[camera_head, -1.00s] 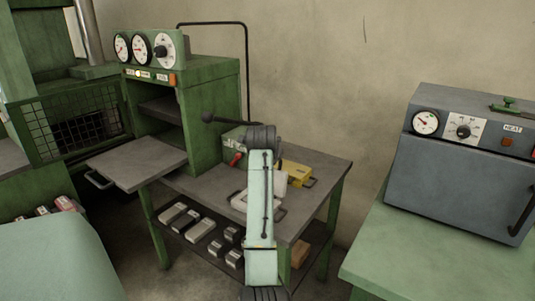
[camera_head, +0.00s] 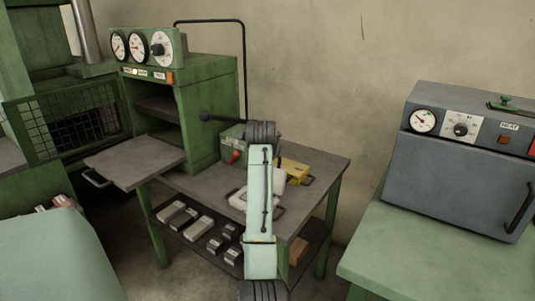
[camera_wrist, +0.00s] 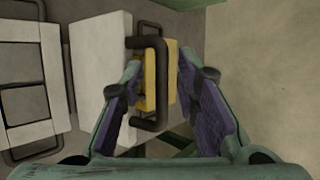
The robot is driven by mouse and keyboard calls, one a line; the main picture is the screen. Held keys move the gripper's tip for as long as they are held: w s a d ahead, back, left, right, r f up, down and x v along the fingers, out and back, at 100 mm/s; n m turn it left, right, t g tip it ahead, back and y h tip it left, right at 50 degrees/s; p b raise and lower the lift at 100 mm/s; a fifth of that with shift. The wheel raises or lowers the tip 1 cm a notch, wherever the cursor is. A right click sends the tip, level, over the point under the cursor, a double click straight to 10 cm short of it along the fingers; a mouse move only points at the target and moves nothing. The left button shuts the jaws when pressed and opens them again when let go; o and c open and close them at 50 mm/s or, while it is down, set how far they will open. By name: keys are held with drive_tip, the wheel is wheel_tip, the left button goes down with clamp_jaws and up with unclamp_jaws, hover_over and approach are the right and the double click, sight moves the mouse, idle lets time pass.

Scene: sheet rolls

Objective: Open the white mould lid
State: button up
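The white mould shows in the wrist view as a pale frame-like base (camera_wrist: 52,75) at the left, with its white lid (camera_wrist: 98,75) standing up beside it, swung away from the base. A dark bar handle (camera_wrist: 160,85) sticks out from the lid. My gripper (camera_wrist: 160,62) is open, its two purple-padded fingers on either side of the handle, with a gap on the right. In the head view the lid (camera_head: 279,186) shows partly behind my arm, and the base (camera_head: 238,199) lies on the table. My fingers are hidden there.
A yellow mould (camera_head: 293,170) sits close behind the lid on the grey table (camera_head: 310,205). A green box with a red knob (camera_head: 233,153) stands at the table's back. Several metal blocks (camera_head: 200,229) lie on the lower shelf. A press (camera_head: 205,110) stands left, a grey heater (camera_head: 455,185) right.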

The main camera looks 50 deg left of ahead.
drive_tip(key=v, duration=1.2)
idle(0.4)
